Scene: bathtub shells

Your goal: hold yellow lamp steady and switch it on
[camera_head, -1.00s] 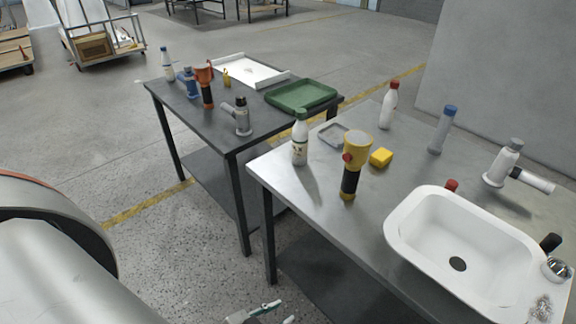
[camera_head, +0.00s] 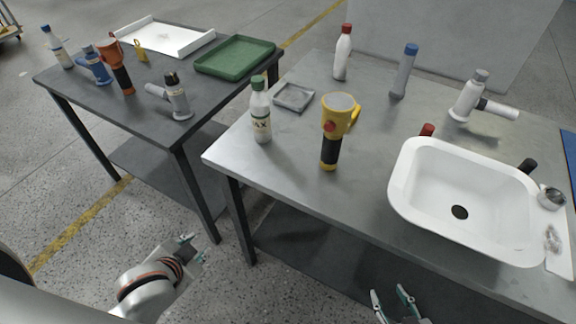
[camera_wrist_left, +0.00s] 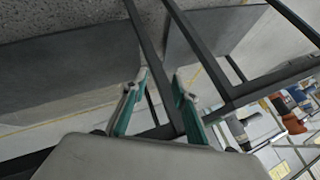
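The yellow lamp (camera_head: 330,145) stands upright on the right metal table, with a wide yellow head, a red button on its side and a black handle. A yellow shape (camera_head: 354,116) shows against the right of its head; I cannot tell whether it is part of the lamp or a block behind it. My left gripper (camera_head: 195,249) is low, left of this table and apart from the lamp. It is open and empty in the left wrist view (camera_wrist_left: 157,88). My right gripper (camera_head: 390,291) is open and empty at the bottom, in front of the table.
A green-capped bottle (camera_head: 261,115) stands left of the lamp, with a grey tray (camera_head: 294,97) behind. A white sink (camera_head: 408,194) lies to its right. The right table's front edge (camera_head: 270,207) lies between both grippers and the lamp. The left table (camera_head: 140,119) holds an orange lamp (camera_head: 109,51).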

